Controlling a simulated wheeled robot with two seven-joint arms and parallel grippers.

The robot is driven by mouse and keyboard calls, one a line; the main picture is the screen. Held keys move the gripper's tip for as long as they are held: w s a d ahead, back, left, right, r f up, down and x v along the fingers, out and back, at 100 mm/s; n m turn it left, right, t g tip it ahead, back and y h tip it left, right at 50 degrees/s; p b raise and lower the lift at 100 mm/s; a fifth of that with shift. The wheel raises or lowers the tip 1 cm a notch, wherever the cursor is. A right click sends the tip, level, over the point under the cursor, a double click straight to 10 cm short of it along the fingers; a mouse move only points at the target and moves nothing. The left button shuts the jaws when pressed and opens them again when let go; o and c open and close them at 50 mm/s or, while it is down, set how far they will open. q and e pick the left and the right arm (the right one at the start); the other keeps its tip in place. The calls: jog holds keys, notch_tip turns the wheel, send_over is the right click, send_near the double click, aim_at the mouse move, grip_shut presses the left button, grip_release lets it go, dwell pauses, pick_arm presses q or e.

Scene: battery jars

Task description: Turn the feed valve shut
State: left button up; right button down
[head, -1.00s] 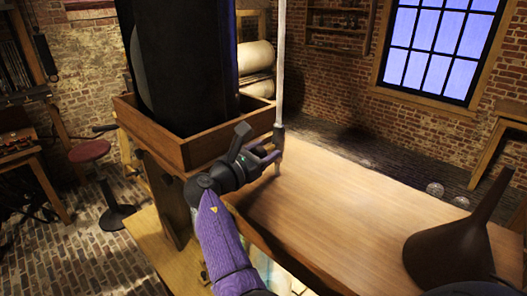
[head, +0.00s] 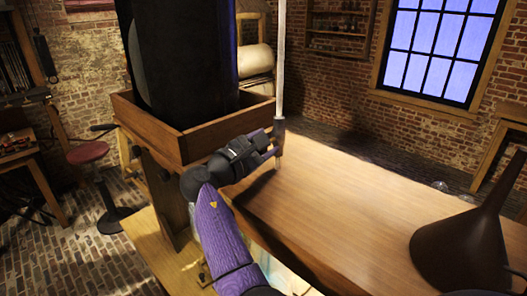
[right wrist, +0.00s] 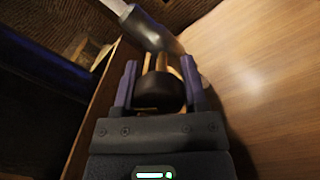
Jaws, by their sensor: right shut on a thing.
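The feed valve (right wrist: 159,92) shows in the right wrist view as a dark, rounded handle with brass-coloured parts behind it. It sits at the lower end of a pale upright pipe (head: 281,70) with a dark grey sleeve (right wrist: 148,30). My right gripper (head: 277,142) is at the pipe's foot over the table, with its two purple fingers on either side of the handle, shut on it. In the head view the fingers and wrist hide most of the valve. My left gripper is not in view.
A wooden tray-like box (head: 203,138) holding a tall black cylinder (head: 180,60) stands close left of the gripper. A dark funnel (head: 465,240) stands on the wooden table (head: 340,205) at the right. The table's middle is clear.

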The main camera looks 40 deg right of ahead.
jog(key=m+b, duration=0.3)
jog(key=m, duration=0.1)
jog(key=shift+f, duration=0.2)
jog(key=m+b, duration=0.4)
jog(key=shift+m+g, duration=0.3)
jog(key=shift+g, duration=0.1)
jog(key=m+b, duration=0.2)
jog(key=m, duration=0.1)
jog(key=shift+r+h, duration=0.1)
jog(key=shift+h, duration=0.2)
jog(key=shift+m+b, duration=0.7)
jog(key=shift+r, duration=0.1)
jog(key=shift+c, duration=1.4)
grip_release()
jog(key=shift+o, duration=0.7)
